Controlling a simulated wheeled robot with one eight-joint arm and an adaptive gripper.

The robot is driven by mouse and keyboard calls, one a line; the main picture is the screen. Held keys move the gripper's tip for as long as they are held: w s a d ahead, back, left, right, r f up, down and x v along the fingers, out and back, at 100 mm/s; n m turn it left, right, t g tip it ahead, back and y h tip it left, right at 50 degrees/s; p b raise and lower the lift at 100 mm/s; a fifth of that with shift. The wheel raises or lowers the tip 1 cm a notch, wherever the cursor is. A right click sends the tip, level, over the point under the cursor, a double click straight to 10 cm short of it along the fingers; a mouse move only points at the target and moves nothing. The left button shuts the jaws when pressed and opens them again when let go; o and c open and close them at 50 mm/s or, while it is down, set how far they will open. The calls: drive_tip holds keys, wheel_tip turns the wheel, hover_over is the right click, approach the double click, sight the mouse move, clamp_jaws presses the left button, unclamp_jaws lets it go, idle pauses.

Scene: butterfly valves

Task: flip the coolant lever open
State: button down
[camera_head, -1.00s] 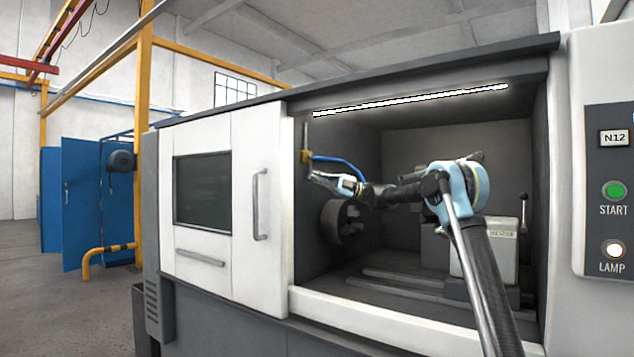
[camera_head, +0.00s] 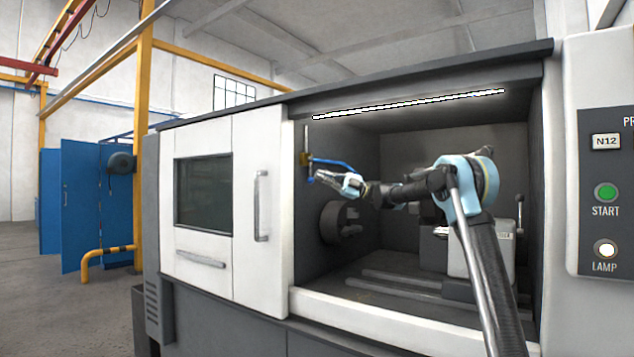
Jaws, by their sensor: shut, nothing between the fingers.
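The coolant valve has a small brass-coloured body (camera_head: 304,159) on a thin vertical pipe, high on the left inner wall of the machine. A blue curved piece (camera_head: 332,161), hose-like, runs right from it. A short blue piece (camera_head: 310,173) points down just below the body; it looks like the lever, but it is too small to be sure. My gripper (camera_head: 318,174) is shut and empty, its tips just right of this blue piece and below the curved one. I cannot tell whether they touch it. My arm reaches in from the lower right.
A dark round chuck (camera_head: 340,222) is on the left wall below my gripper. A light grey tailstock (camera_head: 486,252) with a lever stands at the right behind my arm. The white sliding door (camera_head: 258,210) is left of the opening. The space between chuck and tailstock is free.

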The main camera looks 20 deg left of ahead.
drive_tip(key=v, duration=0.7)
drive_tip(key=shift+w+f, duration=0.2)
drive_tip(key=shift+w, duration=0.25)
drive_tip(key=shift+d, duration=0.15)
